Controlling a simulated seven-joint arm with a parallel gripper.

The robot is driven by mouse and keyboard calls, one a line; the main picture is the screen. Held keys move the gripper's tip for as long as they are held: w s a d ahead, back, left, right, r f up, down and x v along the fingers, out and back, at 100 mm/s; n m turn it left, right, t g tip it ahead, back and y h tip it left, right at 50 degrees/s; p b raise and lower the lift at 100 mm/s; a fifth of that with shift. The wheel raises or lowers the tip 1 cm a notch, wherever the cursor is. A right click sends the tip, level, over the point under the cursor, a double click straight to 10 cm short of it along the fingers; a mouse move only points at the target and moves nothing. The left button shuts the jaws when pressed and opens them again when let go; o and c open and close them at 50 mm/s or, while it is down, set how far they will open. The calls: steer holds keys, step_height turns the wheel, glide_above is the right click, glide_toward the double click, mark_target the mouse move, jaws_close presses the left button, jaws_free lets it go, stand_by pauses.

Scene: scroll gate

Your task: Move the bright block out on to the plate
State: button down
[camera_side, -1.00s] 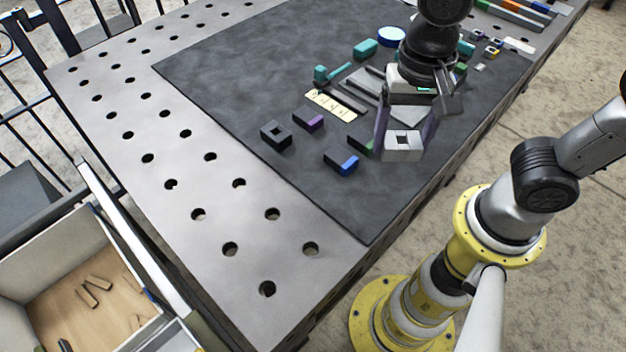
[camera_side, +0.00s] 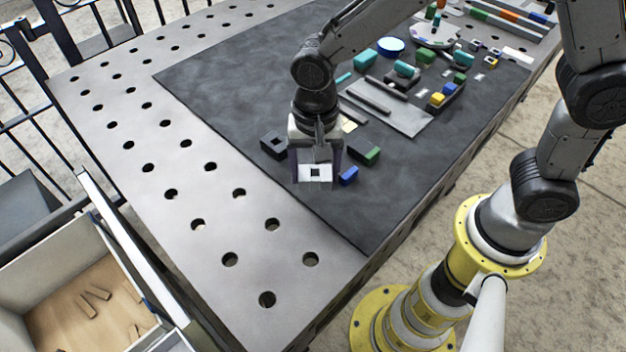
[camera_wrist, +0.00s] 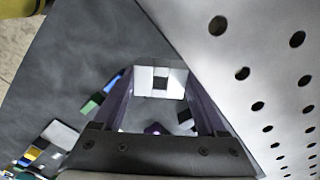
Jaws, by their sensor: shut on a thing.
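A bright silver-white block (camera_side: 303,172) with a square hole is held between the fingers of my gripper (camera_side: 315,166), which is shut on it. In the wrist view the block (camera_wrist: 143,80) sits between the purple-sided fingertips (camera_wrist: 160,86). It appears to be above the dark mat, near its left edge; the exact height is unclear. A light grey flat plate (camera_side: 412,122) lies on the mat to the right of my gripper, with dark bars (camera_side: 366,104) by it. I cannot tell whether this is the plate named in the task.
A dark block with a square hole (camera_side: 271,144) is just left of my gripper. A blue-ended block (camera_side: 348,176) and a green-ended block (camera_side: 371,155) are to its right. The perforated metal table (camera_side: 185,135) is clear at left. Several coloured pieces stand farther back.

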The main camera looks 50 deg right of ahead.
mark_target(313, 194)
steer(key=shift+w+a+f, duration=0.1)
steer(key=shift+f, duration=0.8)
steer(key=shift+w+a+f, duration=0.1)
steer(key=shift+f, duration=0.75)
steer(key=shift+d+f, duration=0.1)
jaws_free()
steer(key=shift+f, duration=0.1)
step_height(313, 194, up, 11)
steer(key=s+d+r+n+t, duration=0.25)
steer(key=s+d+r, duration=0.25)
steer(key=d+r, duration=0.4)
steer(key=s+d+f+n+t, duration=0.1)
steer(key=s+d+n+t, duration=0.2)
steer(key=s+d+n, duration=0.3)
steer(key=shift+s+d, duration=1.35)
steer(key=shift+s, duration=0.75)
steer(key=shift+n, duration=0.25)
